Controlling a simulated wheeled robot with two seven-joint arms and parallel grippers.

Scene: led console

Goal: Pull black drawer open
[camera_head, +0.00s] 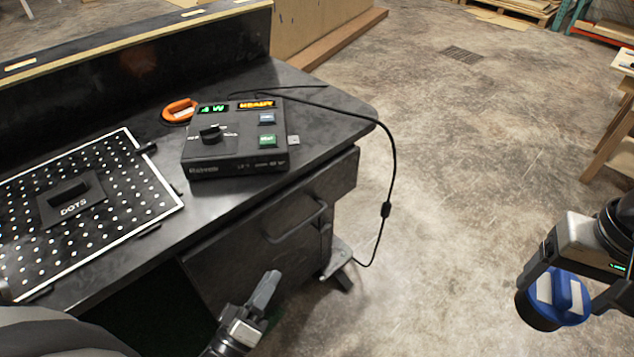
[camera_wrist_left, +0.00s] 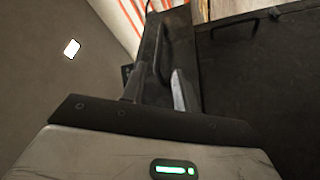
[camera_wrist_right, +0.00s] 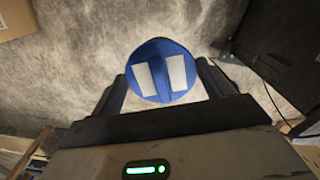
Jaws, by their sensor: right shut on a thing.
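The black drawer (camera_head: 250,248) is in the side of the dark workbench, with a bar handle (camera_head: 296,222) across its front. The drawer front looks flush with the bench. My left gripper (camera_head: 264,290) is below and in front of the handle in the head view, apart from it. In the left wrist view the left fingers (camera_wrist_left: 157,92) are apart and empty, with a dark handle (camera_wrist_left: 160,48) beyond them. My right gripper (camera_head: 562,285) is shut on a blue round object (camera_wrist_right: 163,70) with two white strips, held over the floor, far right of the drawer.
On the bench top (camera_head: 335,117) are a black console (camera_head: 235,140) with lit displays, an orange ring-shaped object (camera_head: 180,110) and a dotted board (camera_head: 110,205). A black cable (camera_head: 393,170) hangs off the bench's right end. The floor right of it is open.

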